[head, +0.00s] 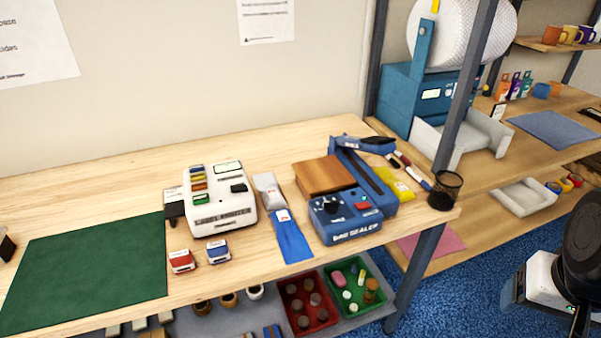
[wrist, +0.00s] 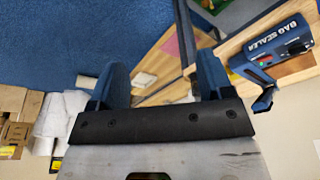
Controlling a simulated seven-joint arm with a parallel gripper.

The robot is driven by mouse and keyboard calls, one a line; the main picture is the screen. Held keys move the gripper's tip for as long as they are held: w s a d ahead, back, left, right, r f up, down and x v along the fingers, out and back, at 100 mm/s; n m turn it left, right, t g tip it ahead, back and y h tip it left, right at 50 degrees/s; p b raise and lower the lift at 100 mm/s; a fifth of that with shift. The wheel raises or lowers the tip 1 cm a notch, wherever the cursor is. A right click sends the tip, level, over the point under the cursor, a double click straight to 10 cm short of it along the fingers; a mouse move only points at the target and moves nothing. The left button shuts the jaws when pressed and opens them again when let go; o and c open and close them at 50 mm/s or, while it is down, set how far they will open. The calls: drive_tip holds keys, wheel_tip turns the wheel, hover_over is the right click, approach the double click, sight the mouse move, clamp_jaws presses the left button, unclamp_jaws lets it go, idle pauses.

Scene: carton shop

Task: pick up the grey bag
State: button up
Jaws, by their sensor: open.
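A small grey bag (head: 267,186) lies on the wooden workbench between the white label printer and the blue bag sealer. A blue bag with a label (head: 291,238) lies just in front of it, close to or touching its near end. I do not make out the grey bag in the wrist view. My gripper (wrist: 161,80) is open in the wrist view, its two blue fingers apart with nothing between them. It is over the blue floor, away from the grey bag.
The label printer (head: 220,204) and bag sealer (head: 346,212) flank the bags closely. Two small boxes (head: 181,261) stand in front of the printer. A green mat (head: 90,270) lies at left. A dark mesh cup (head: 444,191) stands at the bench's right end beside a shelf post.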

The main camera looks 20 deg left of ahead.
drive_tip(key=o, duration=0.4)
drive_tip(key=shift+o, duration=0.2)
